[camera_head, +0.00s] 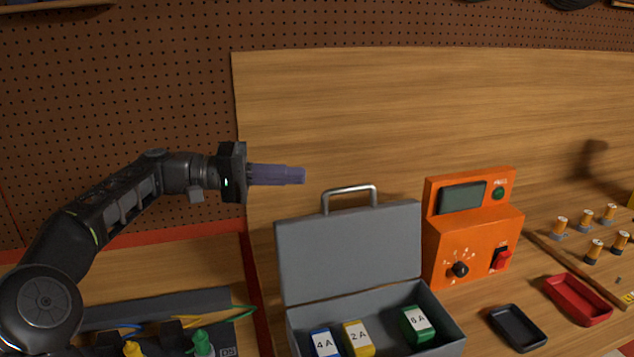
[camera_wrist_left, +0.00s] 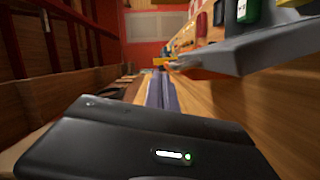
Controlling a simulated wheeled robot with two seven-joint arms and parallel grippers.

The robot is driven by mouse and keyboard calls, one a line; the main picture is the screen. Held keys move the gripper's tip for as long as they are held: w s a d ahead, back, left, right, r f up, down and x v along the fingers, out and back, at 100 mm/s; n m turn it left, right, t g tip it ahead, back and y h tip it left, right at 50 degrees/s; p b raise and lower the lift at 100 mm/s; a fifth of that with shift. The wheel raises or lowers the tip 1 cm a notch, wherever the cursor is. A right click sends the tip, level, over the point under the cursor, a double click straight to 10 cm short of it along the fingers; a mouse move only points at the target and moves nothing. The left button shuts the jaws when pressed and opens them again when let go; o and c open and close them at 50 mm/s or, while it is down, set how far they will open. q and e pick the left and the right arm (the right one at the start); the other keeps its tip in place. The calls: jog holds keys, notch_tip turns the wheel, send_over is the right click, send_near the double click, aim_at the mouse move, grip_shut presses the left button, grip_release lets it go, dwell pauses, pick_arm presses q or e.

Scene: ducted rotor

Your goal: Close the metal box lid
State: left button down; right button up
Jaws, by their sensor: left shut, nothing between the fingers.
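The grey metal box (camera_head: 452,335) stands on the bench in the head view with its lid (camera_head: 350,252) raised upright at the back. A silver handle (camera_head: 350,190) sits on the lid's top edge. My left gripper (camera_head: 302,175) is shut and empty, its purple fingers pointing right, above and left of the lid's handle and apart from it. In the left wrist view its fingers (camera_wrist_left: 160,92) lie together, and a grey edge, seemingly of the lid (camera_wrist_left: 250,50), shows at upper right. My right gripper is not in view.
Blue, yellow and green labelled blocks marked 4A (camera_head: 323,343), 2A (camera_head: 358,338) and 8A (camera_head: 417,325) sit inside the box. An orange meter (camera_head: 470,230) stands close to its right. Black (camera_head: 518,328) and red (camera_head: 578,300) trays lie farther right. A wooden panel rises behind.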

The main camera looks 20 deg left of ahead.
aim_at(336, 189)
pick_arm(q)
jog(key=x, duration=0.8)
jog(key=shift+w+d+r+p, duration=0.1)
jog(key=shift+d+r+p, duration=0.1)
jog(key=shift+d+p, duration=0.15)
jog(key=shift+s+d+f, duration=0.25)
jog(key=shift+s+d, duration=0.25)
jog(key=shift+s+d+f, duration=0.25)
jog(key=shift+s+d, duration=0.25)
jog(key=shift+s+d+f, duration=0.25)
jog(key=shift+s+d, duration=0.1)
jog(key=shift+s, duration=0.1)
jog(key=shift+a, duration=0.1)
jog(key=b+v, duration=0.1)
jog(key=v, duration=0.6)
jog(key=shift+s+a, duration=0.2)
jog(key=shift+a, duration=0.05)
